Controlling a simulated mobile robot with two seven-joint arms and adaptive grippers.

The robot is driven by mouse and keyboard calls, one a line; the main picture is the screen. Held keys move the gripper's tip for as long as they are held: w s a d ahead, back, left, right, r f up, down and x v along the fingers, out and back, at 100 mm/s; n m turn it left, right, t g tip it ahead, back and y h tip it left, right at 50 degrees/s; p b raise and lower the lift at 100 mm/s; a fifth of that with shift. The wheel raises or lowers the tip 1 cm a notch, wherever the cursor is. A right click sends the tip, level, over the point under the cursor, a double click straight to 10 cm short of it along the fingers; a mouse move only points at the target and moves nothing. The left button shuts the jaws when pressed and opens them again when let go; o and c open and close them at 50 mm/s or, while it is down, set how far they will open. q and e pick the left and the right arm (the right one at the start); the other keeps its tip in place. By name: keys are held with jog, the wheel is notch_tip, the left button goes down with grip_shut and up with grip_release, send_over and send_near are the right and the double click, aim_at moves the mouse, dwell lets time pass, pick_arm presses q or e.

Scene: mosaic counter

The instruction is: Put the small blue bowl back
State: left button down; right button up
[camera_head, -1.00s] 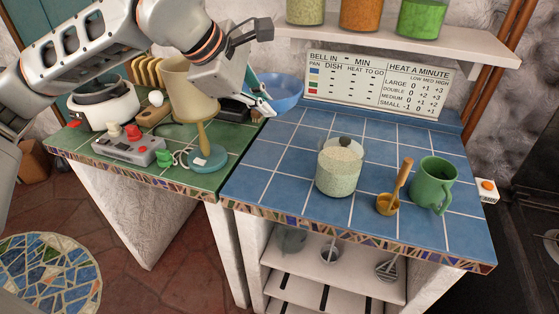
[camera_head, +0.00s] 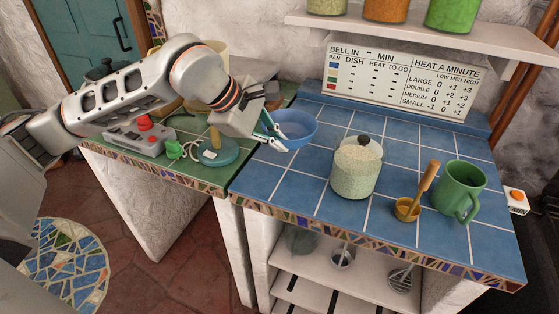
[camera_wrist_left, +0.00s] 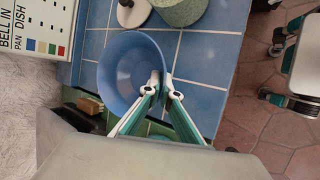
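The small blue bowl (camera_head: 298,124) is at the back left of the blue-tiled counter (camera_head: 300,180), near the seam with the green counter. My left gripper (camera_head: 276,140) comes in from the left and is shut on the bowl's near rim. In the left wrist view the bowl (camera_wrist_left: 128,68) shows its open inside, and the left gripper's fingers (camera_wrist_left: 163,84) close on its rim, one on each side. The bowl looks roughly upright; I cannot tell whether its base touches the tiles. My right gripper is not in view.
A lidded jar (camera_head: 356,172), an ochre cup with a wooden handle (camera_head: 408,208) and a green mug (camera_head: 460,188) stand right of the bowl. A chart board (camera_head: 400,85) stands behind. On the green counter are a grey control box (camera_head: 142,138) and a teal-based stand (camera_head: 218,154).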

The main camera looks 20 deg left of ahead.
pick_arm(q)
jog(key=shift+f, duration=0.85)
notch_tip(320, 180, down, 4)
jog(key=shift+r, duration=0.2)
jog(key=shift+f+b, duration=0.2)
jog(key=shift+b, duration=0.1)
jog(key=c, duration=2.3)
grip_release()
